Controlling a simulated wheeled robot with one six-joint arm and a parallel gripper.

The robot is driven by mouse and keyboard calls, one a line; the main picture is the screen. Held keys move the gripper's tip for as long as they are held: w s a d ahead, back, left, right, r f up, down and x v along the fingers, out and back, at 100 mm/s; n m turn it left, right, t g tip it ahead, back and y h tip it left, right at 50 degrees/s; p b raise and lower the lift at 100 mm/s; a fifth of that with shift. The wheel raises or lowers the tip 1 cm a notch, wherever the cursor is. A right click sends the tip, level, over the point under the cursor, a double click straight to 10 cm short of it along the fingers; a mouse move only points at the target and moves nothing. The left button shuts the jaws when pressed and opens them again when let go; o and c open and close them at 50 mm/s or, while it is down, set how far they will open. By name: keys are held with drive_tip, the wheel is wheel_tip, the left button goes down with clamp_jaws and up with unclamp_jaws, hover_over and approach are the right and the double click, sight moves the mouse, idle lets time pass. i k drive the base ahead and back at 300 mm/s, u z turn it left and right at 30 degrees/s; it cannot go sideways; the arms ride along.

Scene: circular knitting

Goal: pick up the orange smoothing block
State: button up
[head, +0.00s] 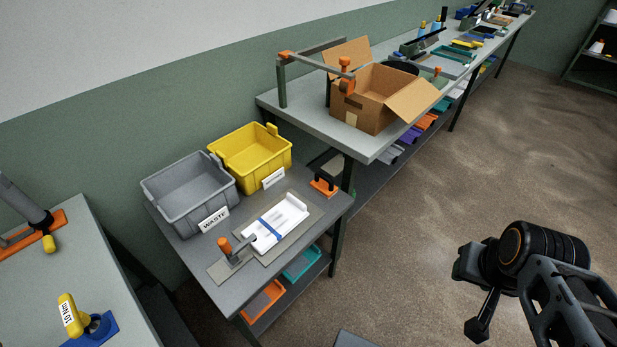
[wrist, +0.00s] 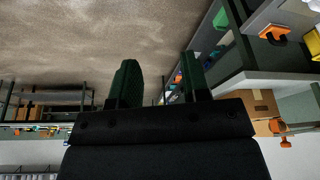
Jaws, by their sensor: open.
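The orange smoothing block (head: 324,187) has an orange base and a black handle. In the head view it stands near the right end of the grey worktable, right of the yellow bin. It also shows in the wrist view (wrist: 274,35), near the upper right corner. My gripper (wrist: 160,82) is open and empty in the wrist view, with its two dark green fingers apart. The block lies well off to the right of the fingers there. In the head view, my arm is at the lower right, over the floor and away from the worktable.
A higher bench (head: 287,112) holds an open carton (head: 372,98). Floor on the right is clear.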

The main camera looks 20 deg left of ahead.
sight(325, 186)
drive_tip(key=u, duration=0.8)
drive_tip(key=i, duration=0.85)
drive_tip(key=u, duration=0.85)
